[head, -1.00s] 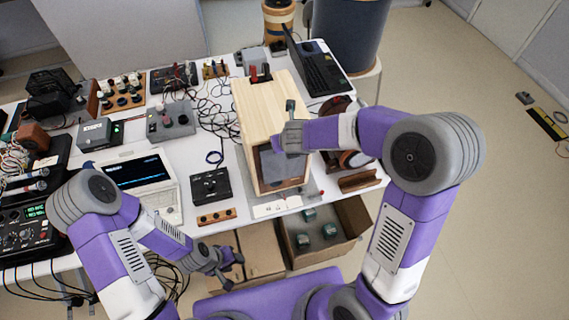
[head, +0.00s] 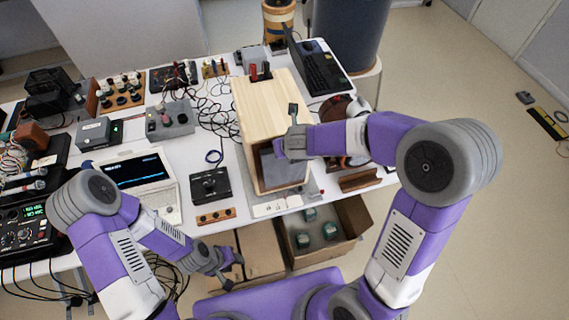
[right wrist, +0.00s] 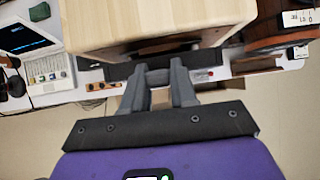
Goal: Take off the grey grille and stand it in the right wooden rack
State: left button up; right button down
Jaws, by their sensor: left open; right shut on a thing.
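The light wooden speaker box (head: 262,103) stands on the table and also shows in the right wrist view (right wrist: 150,22). The grey grille (head: 285,172) is at its front face, partly covered by my right gripper (head: 292,143). In the right wrist view the fingers (right wrist: 165,83) are shut on the grille, seen nearly edge-on as a dark strip (right wrist: 118,71) close in front of the box; any gap is hard to judge. The brown wooden rack (head: 360,180) stands at the table's front right, right of the box. My left gripper (head: 229,272) is open and empty, low before the table.
An open carton (head: 350,228) with greenish blocks stands below. Cables run behind.

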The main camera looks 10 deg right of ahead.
jog(key=shift+s+b, duration=0.6)
jog(key=shift+s, duration=1.85)
jog(key=shift+d, duration=0.1)
